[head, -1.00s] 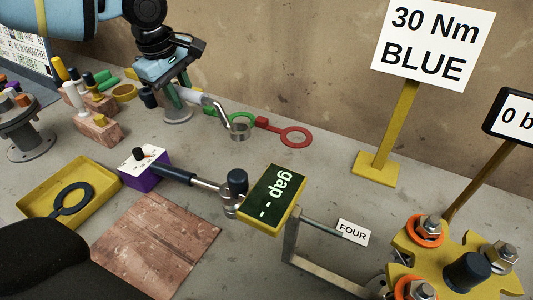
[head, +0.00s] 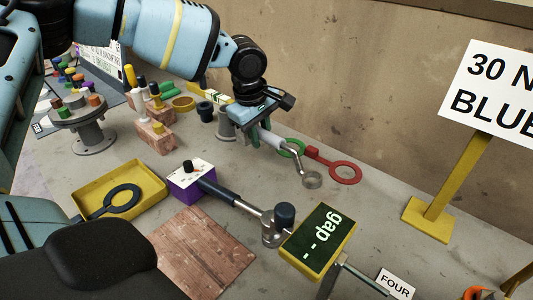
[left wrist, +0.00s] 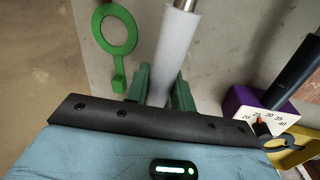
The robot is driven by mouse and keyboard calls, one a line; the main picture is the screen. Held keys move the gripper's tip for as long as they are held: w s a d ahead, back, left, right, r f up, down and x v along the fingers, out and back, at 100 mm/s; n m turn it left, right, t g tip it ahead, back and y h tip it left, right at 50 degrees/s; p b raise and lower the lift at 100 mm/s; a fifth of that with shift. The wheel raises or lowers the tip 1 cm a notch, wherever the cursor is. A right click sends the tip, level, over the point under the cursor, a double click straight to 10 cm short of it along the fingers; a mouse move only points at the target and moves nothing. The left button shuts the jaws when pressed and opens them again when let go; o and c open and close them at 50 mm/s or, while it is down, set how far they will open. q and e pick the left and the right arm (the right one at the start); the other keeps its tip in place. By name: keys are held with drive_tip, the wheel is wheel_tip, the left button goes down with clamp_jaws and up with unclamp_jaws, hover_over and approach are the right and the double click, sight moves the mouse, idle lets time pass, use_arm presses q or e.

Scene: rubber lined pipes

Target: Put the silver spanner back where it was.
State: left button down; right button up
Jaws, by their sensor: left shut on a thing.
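My left gripper (head: 258,124) is shut on the pale grey handle of the silver spanner (head: 310,180). The spanner slopes down to the right, its ring end over the bench in front of the red ring-ended piece (head: 345,173). I cannot tell whether it touches the bench. In the left wrist view the green fingers (left wrist: 162,90) stand on both sides of the handle (left wrist: 173,45); the ring end is out of frame. A green ring-ended piece (head: 294,146) lies behind the spanner. My right gripper is not in view.
A grey flanged post (head: 225,124) stands beside the left gripper. A purple dial box (head: 190,184) and a dark-handled wrench (head: 232,198) lie nearer. A yellow tray (head: 148,185) holds a dark ring-ended piece (head: 122,199). A yellow-stand sign (head: 428,218) is right.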

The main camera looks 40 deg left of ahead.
use_arm(q)
drive_tip(key=shift+f, duration=2.25)
drive_tip(key=shift+f, duration=0.2)
drive_tip(key=c, duration=1.2)
unclamp_jaws()
drive_tip(key=shift+s+r, duration=0.25)
drive_tip(key=shift+r, duration=1)
drive_tip(key=shift+s+r, duration=0.25)
drive_tip(key=shift+r, duration=1.05)
drive_tip(key=shift+s+r, duration=0.25)
drive_tip(key=shift+r, duration=1)
